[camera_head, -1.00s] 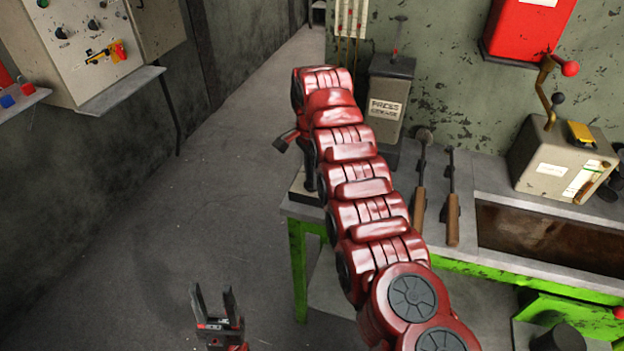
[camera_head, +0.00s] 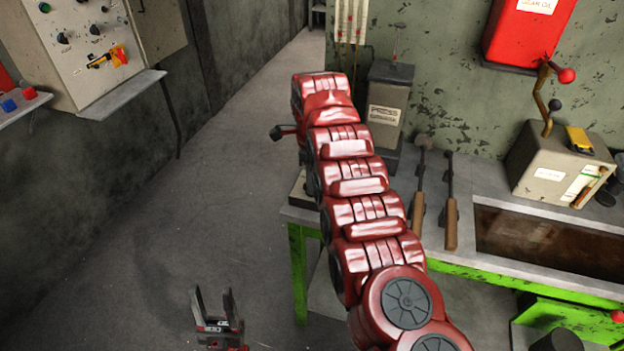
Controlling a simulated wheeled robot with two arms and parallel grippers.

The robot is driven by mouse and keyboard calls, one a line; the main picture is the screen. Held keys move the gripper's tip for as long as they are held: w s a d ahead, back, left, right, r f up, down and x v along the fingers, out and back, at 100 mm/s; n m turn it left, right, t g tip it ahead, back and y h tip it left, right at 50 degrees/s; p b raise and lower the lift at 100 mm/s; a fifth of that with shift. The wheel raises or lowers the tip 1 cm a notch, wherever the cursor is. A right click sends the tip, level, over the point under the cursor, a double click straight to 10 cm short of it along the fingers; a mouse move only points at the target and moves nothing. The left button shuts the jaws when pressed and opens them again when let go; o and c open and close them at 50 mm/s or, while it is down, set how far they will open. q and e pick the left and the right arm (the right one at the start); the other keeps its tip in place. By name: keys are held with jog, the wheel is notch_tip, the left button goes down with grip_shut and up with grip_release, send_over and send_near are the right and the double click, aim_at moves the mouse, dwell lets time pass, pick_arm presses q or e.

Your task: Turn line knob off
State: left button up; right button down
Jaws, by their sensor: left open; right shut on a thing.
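No line knob can be made out for certain. A short dark handle-like piece (camera_head: 281,132) sticks out to the left from behind my red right arm, above the bench's left end. What it belongs to is hidden by the arm. My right arm reaches up the middle of the view, and its gripper is hidden behind its own links, so its hold cannot be seen. My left gripper (camera_head: 213,303) is low in the view, over the floor, with its two fingers apart and nothing between them. A control panel (camera_head: 80,55) with several knobs is at the upper left.
A green-legged bench (camera_head: 299,265) stands at the right, with two hand tools (camera_head: 450,205), a grey labelled box (camera_head: 388,105) and a beige box with a crank (camera_head: 550,165). A red box (camera_head: 525,35) hangs above. The grey floor (camera_head: 130,230) at left is clear.

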jog(key=shift+m, duration=0.4)
jog(key=c, duration=0.8)
grip_release()
jog(key=shift+c, duration=0.2)
notch_tip(320, 180, up, 3)
jog(key=shift+w+d+r, duration=0.1)
jog(key=shift+r, duration=0.1)
notch_tip(320, 180, up, 14)
jog(key=p, duration=1.3)
